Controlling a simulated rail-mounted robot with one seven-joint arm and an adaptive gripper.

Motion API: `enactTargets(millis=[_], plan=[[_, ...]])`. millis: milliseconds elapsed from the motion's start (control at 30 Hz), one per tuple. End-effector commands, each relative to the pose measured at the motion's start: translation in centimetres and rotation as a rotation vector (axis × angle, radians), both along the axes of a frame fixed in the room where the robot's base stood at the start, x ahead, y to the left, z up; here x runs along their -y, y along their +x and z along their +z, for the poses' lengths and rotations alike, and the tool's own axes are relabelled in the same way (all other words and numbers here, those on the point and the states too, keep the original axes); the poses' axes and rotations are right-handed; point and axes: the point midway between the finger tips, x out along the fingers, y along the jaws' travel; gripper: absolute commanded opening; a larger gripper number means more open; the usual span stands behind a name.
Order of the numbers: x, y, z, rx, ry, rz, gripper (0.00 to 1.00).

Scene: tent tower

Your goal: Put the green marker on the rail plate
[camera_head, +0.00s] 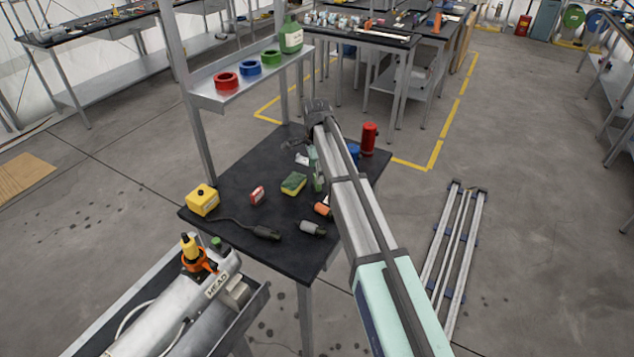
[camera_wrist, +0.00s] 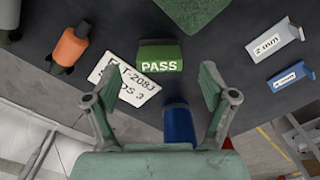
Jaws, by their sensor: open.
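The green marker (camera_wrist: 160,57), a small block lettered PASS, lies on the dark bench top in the wrist view. It sits just beyond my gripper (camera_wrist: 158,95), which is open and empty, with its fingers spread left and right. A white plate (camera_wrist: 124,82) with black lettering ending in POS 3 lies left of the marker, very close to it. I cannot tell whether this is the rail plate. In the head view the white plate (camera_head: 302,159) shows beside my arm.
A blue cylinder (camera_wrist: 179,124) stands close beside the right finger. An orange bottle (camera_wrist: 69,47) lies at left; blocks marked 2 mm (camera_wrist: 273,40) and 4 mm (camera_wrist: 291,76) lie at right. A red cylinder (camera_head: 369,138) stands near the bench's right edge. A shelf (camera_head: 235,92) overhangs the back.

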Motion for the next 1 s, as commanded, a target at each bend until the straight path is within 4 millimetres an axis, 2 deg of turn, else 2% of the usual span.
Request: enactTargets(millis=[300, 567, 600, 733, 833, 867, 1000], plan=[[0.3, 0.0, -3.4, -0.001, 0.0, 0.0, 0.83], [0.3, 0.0, -3.8, 0.0, 0.0, 0.0, 0.83], [0.3, 0.0, -3.8, 0.0, 0.0, 0.0, 0.69], [0.3, 0.0, -3.8, -0.001, 0.0, 0.0, 0.23], [0.3, 0.0, -3.8, -0.001, 0.0, 0.0, 0.21], [0.3, 0.0, -3.8, -0.001, 0.0, 0.0, 0.16], [0.3, 0.0, -3.8, -0.001, 0.0, 0.0, 0.16]])
